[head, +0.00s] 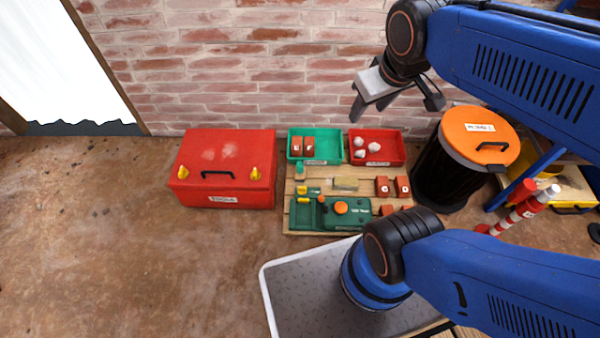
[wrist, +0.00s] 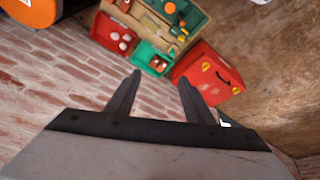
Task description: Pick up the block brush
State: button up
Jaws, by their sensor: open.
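A small tan block (head: 346,183), which looks like the block brush, lies in the middle of a wooden board (head: 325,174) on the floor by the brick wall. Its bristles are too small to make out. My gripper (head: 395,105) is open and empty, raised in front of the wall, well above and apart from the board. In the wrist view its two fingers (wrist: 159,80) are spread with nothing between them.
Around the tan block are a green bin (head: 315,160), a red bin (head: 388,162), a green tool tray (head: 330,212) and red-brown blocks (head: 382,187). A red toolbox (head: 222,158) stands left, a black bin with orange lid (head: 480,136) right. Floor at far left is clear.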

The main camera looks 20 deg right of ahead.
jog(key=w+f+n+g, duration=0.1)
jog(key=w+f+n, duration=0.4)
jog(key=w, duration=0.5)
jog(key=n+g+h, duration=0.1)
jog(key=n+g, duration=0.2)
jog(key=n, duration=1.4)
send_over(299, 164)
jog(key=s+a, duration=0.1)
jog(key=a, duration=0.1)
notch_tip(299, 164, down, 38)
jog(key=shift+w+d+f, duration=0.2)
jog(key=shift+d+f, duration=0.2)
jog(key=shift+f, duration=2.4)
jog(key=shift+w+d+f, duration=0.15)
jog(key=shift+d+f, duration=0.25)
jog(key=shift+f, duration=2.4)
jog(key=shift+w+d+f, duration=0.2)
jog(key=shift+d+f, duration=0.2)
jog(key=shift+f, duration=2.4)
grip_shut()
